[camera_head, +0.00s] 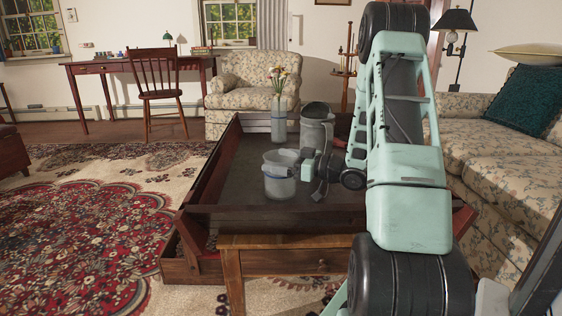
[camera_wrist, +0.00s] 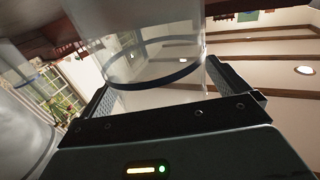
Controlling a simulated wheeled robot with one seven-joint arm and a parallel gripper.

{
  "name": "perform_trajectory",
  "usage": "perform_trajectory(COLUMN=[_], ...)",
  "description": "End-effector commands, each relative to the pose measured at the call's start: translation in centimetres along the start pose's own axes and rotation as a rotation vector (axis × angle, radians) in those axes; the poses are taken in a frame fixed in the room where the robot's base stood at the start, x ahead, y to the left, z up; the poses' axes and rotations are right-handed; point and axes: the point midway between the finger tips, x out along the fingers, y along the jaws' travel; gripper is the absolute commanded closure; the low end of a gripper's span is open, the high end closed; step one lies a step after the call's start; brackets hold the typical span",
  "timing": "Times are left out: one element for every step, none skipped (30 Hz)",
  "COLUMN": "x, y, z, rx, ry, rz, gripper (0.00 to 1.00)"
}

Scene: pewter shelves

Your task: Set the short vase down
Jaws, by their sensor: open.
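The short vase (camera_head: 280,187) is a clear, wide glass vessel with a dark band around it. In the head view it is upright at the near part of the dark coffee table (camera_head: 240,165), and its base appears to rest on the tabletop. My gripper (camera_head: 304,168) reaches it from the right, at about mid-height. In the wrist view the vase (camera_wrist: 150,62) fills the space between the two fingers of my gripper (camera_wrist: 165,92). The fingers are open on either side of it. Whether either finger touches the glass I cannot tell.
A grey metal pitcher (camera_head: 317,130) stands close behind the vase. A taller glass vase with flowers (camera_head: 279,120) stands farther back. The table has a raised wooden rim (camera_head: 250,215). A floral sofa (camera_head: 490,150) is to the right. The tabletop left of the vase is clear.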

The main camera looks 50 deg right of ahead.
Motion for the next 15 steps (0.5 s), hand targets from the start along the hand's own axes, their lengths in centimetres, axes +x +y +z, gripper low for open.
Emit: perform_trajectory(x=[-0.1, -0.4, -0.8, -1.2, -1.7, -2.4, -3.0, -3.7, -4.5, -5.2, -5.9, -6.7, -7.3, -8.0, -8.7], y=[0.0, 0.0, 0.1, 0.1, 0.1, 0.1, 0.1, 0.1, 0.1, 0.1, 0.1, 0.1, 0.1, 0.1, 0.1], z=[-0.2, -0.2, -0.3, -0.3, -0.3, -0.4, -0.5, -0.5, -0.5, -0.5, -0.5, -0.5, -0.5, -0.4, -0.5], rx=[-0.001, 0.0, 0.001, 0.002, 0.003, 0.003, 0.003, 0.003, 0.003, 0.003, 0.003, 0.003, 0.003, 0.003, 0.002], ry=[0.0, -0.001, -0.002, -0.003, -0.003, -0.002, -0.002, -0.002, -0.002, -0.002, -0.002, -0.001, -0.001, -0.002, -0.001], rz=[0.001, 0.001, 0.002, 0.004, 0.005, 0.004, 0.005, 0.005, 0.006, 0.005, 0.006, 0.005, 0.005, 0.005, 0.005], gripper=[0.0, 0.0, 0.0, 0.0, 0.0, 0.0, 0.0, 0.0, 0.0, 0.0, 0.0, 0.0, 0.0, 0.0, 0.0])
